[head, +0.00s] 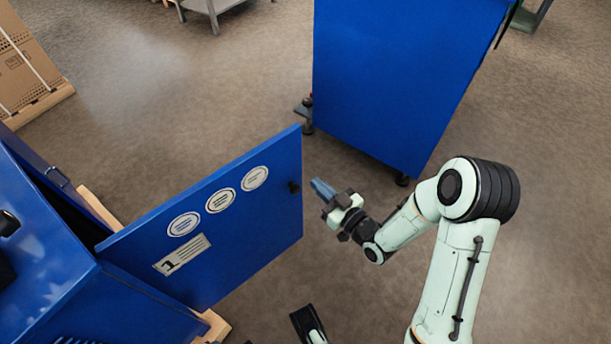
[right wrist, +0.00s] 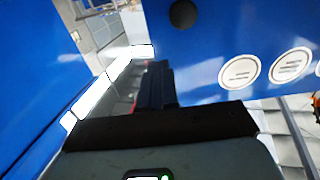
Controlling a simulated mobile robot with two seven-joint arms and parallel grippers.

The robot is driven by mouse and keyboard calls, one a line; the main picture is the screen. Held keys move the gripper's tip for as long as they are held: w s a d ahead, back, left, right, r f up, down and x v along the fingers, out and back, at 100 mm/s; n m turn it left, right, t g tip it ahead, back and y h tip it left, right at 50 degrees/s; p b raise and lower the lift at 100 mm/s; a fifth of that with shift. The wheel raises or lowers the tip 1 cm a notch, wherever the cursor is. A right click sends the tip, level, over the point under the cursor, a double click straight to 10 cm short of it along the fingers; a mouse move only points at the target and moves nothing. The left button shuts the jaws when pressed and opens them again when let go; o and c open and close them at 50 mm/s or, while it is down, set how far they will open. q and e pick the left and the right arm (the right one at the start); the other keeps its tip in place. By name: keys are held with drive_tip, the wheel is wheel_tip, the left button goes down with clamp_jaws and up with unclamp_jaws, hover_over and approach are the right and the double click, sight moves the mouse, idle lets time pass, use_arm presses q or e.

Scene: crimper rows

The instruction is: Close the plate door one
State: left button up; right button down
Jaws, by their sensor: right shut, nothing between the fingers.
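The blue plate door (head: 245,237) stands open, swung out from the blue machine (head: 45,255) at the left. It bears three round white labels, a rectangular label and a small black knob (head: 293,187) near its free edge. In the right wrist view the door (right wrist: 215,45) fills the upper right, with the knob (right wrist: 183,14) at the top. My right gripper (head: 320,188) is shut and empty, just right of the door's free edge. It appears apart from the knob.
A second blue cabinet (head: 395,75) stands behind the right gripper. A cardboard box on a pallet (head: 25,70) is at the far left, and a grey table (head: 210,5) is at the back. Open brown floor lies between the door and the cabinet.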

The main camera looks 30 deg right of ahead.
sight(299, 166)
use_arm(q)
drive_tip(key=shift+s+a+f+g+b, duration=0.1)
drive_tip(key=shift+s+f+g+b, duration=0.25)
drive_tip(key=shift+s+f, duration=0.55)
use_arm(e)
drive_tip(key=shift+w+a, duration=0.2)
drive_tip(key=shift+w, duration=1.2)
drive_tip(key=shift+w+a, duration=0.2)
drive_tip(key=shift+w, duration=1.15)
